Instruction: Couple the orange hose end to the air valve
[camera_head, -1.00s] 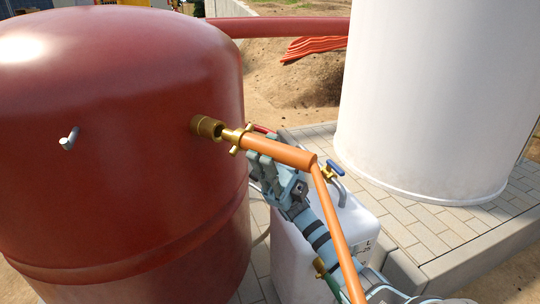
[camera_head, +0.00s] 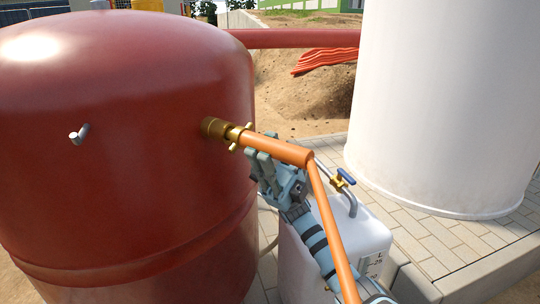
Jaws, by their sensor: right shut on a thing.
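The brass air valve (camera_head: 213,127) sticks out from the right side of the big red tank (camera_head: 120,190). The orange hose end (camera_head: 280,148) has a brass coupling (camera_head: 234,136) with small lugs at its tip. The coupling meets the valve's mouth in line with it, with no gap showing; how deep it sits I cannot tell. My right gripper (camera_head: 264,158) is shut on the orange hose end just behind the coupling, coming from below right. The hose bends down behind it, along my right arm. My left gripper is out of view.
A white canister (camera_head: 365,235) with a blue-handled tap (camera_head: 343,180) stands below right of the hose. A large white tank (camera_head: 435,110) stands on a paved plinth (camera_head: 440,245). A metal peg (camera_head: 78,133) juts from the red tank. A red pipe (camera_head: 300,39) crosses behind.

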